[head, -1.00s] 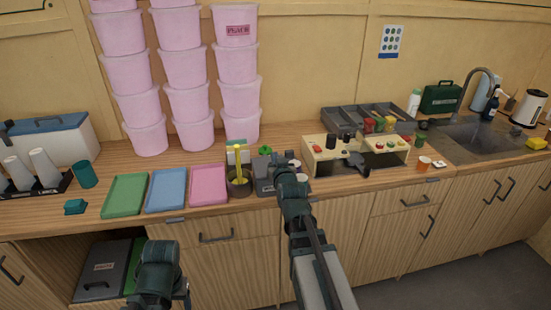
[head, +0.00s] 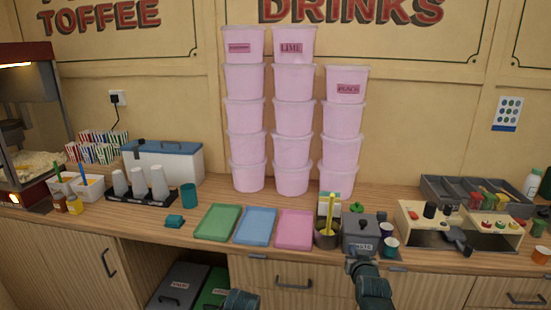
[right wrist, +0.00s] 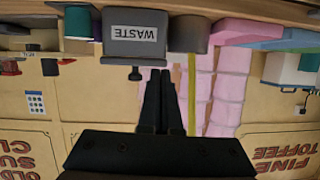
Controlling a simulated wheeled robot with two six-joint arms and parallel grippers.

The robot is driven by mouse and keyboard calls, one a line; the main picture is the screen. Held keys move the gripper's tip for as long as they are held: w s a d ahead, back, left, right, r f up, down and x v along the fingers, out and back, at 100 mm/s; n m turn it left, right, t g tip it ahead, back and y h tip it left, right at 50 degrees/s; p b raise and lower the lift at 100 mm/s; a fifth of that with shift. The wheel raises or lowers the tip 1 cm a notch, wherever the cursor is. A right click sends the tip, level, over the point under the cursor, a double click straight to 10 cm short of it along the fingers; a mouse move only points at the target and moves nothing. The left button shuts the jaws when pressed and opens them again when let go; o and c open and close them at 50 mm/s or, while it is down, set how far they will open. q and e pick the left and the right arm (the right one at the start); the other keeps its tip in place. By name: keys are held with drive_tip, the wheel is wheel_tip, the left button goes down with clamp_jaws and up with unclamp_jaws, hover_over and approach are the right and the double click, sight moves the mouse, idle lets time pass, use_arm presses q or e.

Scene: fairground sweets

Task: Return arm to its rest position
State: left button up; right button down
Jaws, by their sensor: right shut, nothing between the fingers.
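My right gripper (head: 362,262) is shut and empty. It is at the counter's front edge, in front of the grey waste box (head: 360,234). In the right wrist view, which is upside down, its closed fingers (right wrist: 161,100) point toward the box marked WASTE (right wrist: 133,36), and nothing is between them. My right arm comes up from the bottom of the head view. Only a dark green part of my left arm shows at the bottom edge; the left gripper is out of sight.
Green (head: 218,222), blue (head: 255,226) and pink (head: 294,229) trays lie left of a dark pot (head: 326,236) with a yellow-handled tool. Two cups (head: 390,246) stand just right of the waste box. Pink tubs (head: 293,120) are stacked behind. A wooden stand (head: 460,225) is at the right.

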drive_tip(key=s+a+f+n+g+y, duration=0.2)
drive_tip(key=s+a+f+g+y, duration=0.15)
drive_tip(key=a+f, duration=0.5)
drive_tip(key=s+a+f+n+g+h, duration=0.1)
drive_tip(key=s+a+f+n+g, duration=0.1)
drive_tip(key=s+a+g, duration=0.3)
drive_tip(key=s+a+f+n+g+h, duration=0.1)
drive_tip(key=s+a+f+g, duration=0.3)
drive_tip(key=s+a, duration=0.5)
drive_tip(key=s+n+g, duration=0.1)
drive_tip(key=s+g, duration=0.1)
drive_tip(key=s, duration=0.3)
drive_tip(key=shift+s+f, duration=0.15)
drive_tip(key=shift+f, duration=0.05)
